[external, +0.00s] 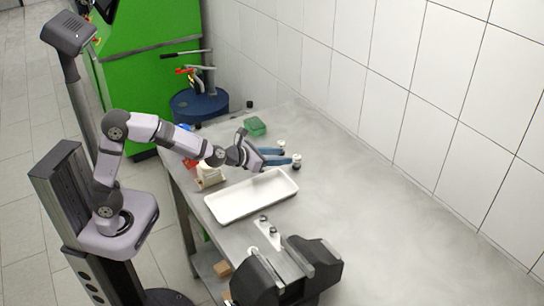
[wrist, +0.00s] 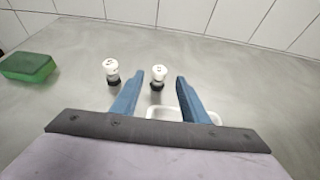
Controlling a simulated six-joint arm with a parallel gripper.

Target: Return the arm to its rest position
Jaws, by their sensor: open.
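My arm reaches from its base at the left over the near edge of the metal table. My gripper (external: 285,156) has two blue fingers that are apart, with nothing between them. It is above the table, just behind the white tray (external: 222,211). In the wrist view my gripper (wrist: 153,88) points toward two small white-and-black parts (wrist: 112,71) (wrist: 158,76) standing upright on the table. These parts also show near the fingertips in the external view (external: 281,144) (external: 297,161). The tray looks empty.
A green block (external: 255,126) lies behind my gripper. A white container (external: 210,174) stands close under my forearm at the table edge. A tiled wall (external: 420,130) bounds the back. The table's right part is clear.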

